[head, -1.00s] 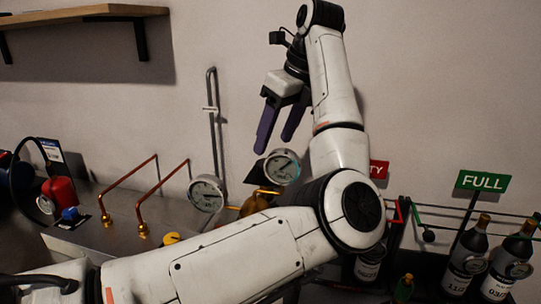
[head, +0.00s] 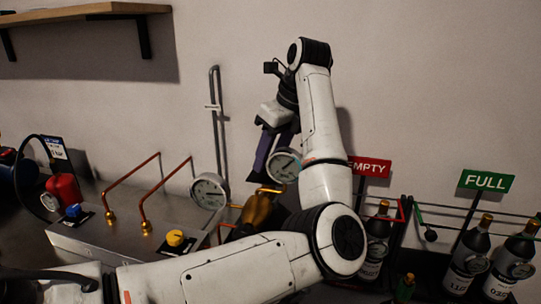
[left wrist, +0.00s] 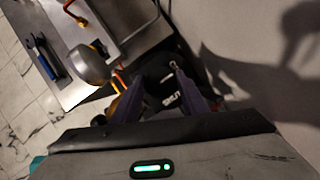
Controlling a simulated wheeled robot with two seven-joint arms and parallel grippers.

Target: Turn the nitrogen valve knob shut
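My left gripper (head: 264,168) points down at the back wall, just above a brass regulator body (head: 257,209) with two round gauges, a left gauge (head: 209,191) and a right gauge (head: 285,165). No knob shows clearly between the fingers. A yellow knob (head: 175,238) and a blue knob (head: 72,211) sit on the metal bench. I cannot tell which knob is the nitrogen one. My right gripper is out of view.
Copper pipes (head: 150,205) rise from the bench (head: 100,240). A red cylinder (head: 62,188) stands at left. At right are dark bottles, an EMPTY sign (head: 369,167) and a FULL sign (head: 486,181). A shelf (head: 85,9) hangs upper left.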

